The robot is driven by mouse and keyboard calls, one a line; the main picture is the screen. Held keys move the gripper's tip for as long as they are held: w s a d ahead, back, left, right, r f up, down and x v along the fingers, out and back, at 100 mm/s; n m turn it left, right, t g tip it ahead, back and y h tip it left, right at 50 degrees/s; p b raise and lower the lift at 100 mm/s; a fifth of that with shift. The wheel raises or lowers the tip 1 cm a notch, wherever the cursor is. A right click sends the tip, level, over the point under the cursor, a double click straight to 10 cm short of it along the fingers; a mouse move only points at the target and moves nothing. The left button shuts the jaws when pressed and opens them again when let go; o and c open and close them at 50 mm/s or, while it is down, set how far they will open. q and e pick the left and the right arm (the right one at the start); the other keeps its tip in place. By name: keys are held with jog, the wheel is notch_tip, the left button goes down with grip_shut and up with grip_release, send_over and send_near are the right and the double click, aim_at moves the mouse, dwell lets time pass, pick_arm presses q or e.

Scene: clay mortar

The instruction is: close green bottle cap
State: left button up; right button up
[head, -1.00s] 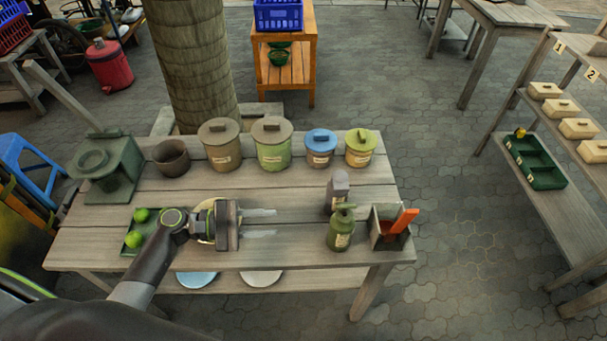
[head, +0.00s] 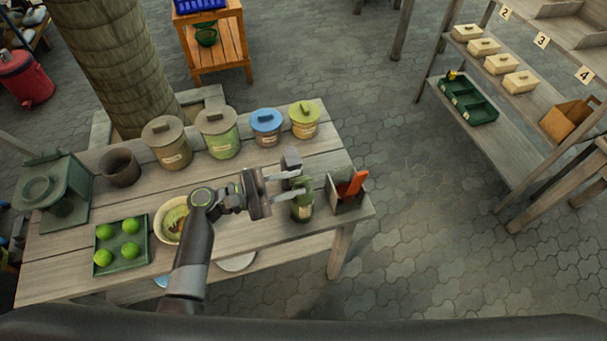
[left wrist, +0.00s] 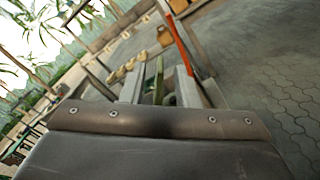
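The green bottle (head: 302,211) stands upright near the right front of the wooden table. Its green cap (head: 304,183) is at the top, partly hidden by my gripper, so how it sits is hard to tell. A thin green upright piece, apparently the cap (left wrist: 159,76), shows between the fingers in the left wrist view. My left gripper (head: 301,181) is open, with its fingertips at the bottle's top. Gaps show between the fingers and the green piece in the left wrist view (left wrist: 161,86). My right gripper is not in view.
A grey bottle (head: 291,160) stands just behind the green one. A box with an orange-red piece (head: 345,195) is close on the right. A bowl (head: 168,222) and a green tray (head: 120,262) of limes are left. Lidded jars (head: 218,136) line the back.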

aim_at(298, 182)
pick_arm(q)
jog(key=shift+x, duration=1.55)
grip_shut()
